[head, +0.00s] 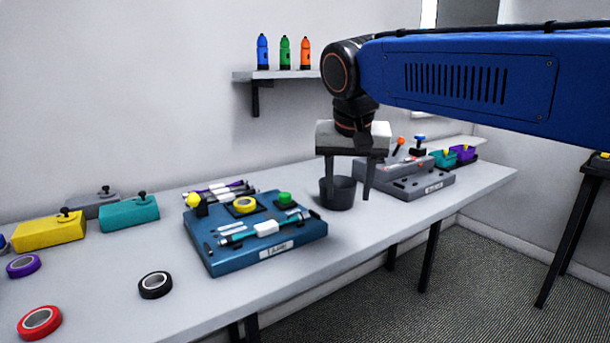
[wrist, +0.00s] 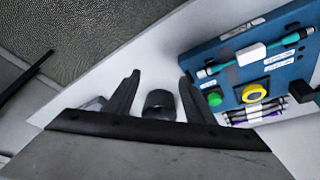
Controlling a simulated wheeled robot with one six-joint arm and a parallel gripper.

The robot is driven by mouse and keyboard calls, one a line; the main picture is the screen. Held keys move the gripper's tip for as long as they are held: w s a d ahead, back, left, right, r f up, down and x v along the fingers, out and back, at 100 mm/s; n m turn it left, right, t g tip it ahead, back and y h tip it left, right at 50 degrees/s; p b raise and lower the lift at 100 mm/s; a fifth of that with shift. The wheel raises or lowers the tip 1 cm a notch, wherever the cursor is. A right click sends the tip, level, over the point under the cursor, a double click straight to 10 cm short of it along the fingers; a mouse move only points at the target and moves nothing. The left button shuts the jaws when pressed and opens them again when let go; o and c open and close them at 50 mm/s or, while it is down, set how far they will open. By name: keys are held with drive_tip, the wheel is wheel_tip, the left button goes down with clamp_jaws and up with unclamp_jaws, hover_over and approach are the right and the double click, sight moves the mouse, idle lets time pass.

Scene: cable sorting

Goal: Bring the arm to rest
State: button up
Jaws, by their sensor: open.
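My gripper (head: 348,184) hangs from my blue arm above the bench, with its two fingers spread apart and pointing down. In the head view its fingers overlap the dark grey cup (head: 340,195). In the wrist view the gripper (wrist: 158,85) shows both fingers wide apart. The dark cup (wrist: 160,103) appears between them, seemingly below, and nothing is held. I cannot tell the exact height of the fingertips above the cup.
A blue board (head: 268,258) with a cable, yellow tape and a green knob lies left of the cup. A grey fixture (head: 410,187) stands to its right. Yellow (head: 48,232) and teal (head: 130,214) blocks and tape rolls lie farther left. Bottles stand on a wall shelf (head: 275,75).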

drive_tip(key=s+d+f+n, duration=0.1)
drive_tip(key=s+d+f, duration=1.9)
drive_tip(key=f, duration=0.3)
drive_tip(key=shift+s+f+t+y, duration=0.2)
drive_tip(key=shift+s+t+y, duration=0.1)
drive_tip(key=shift+s, duration=0.45)
drive_tip(key=shift+c, duration=0.7)
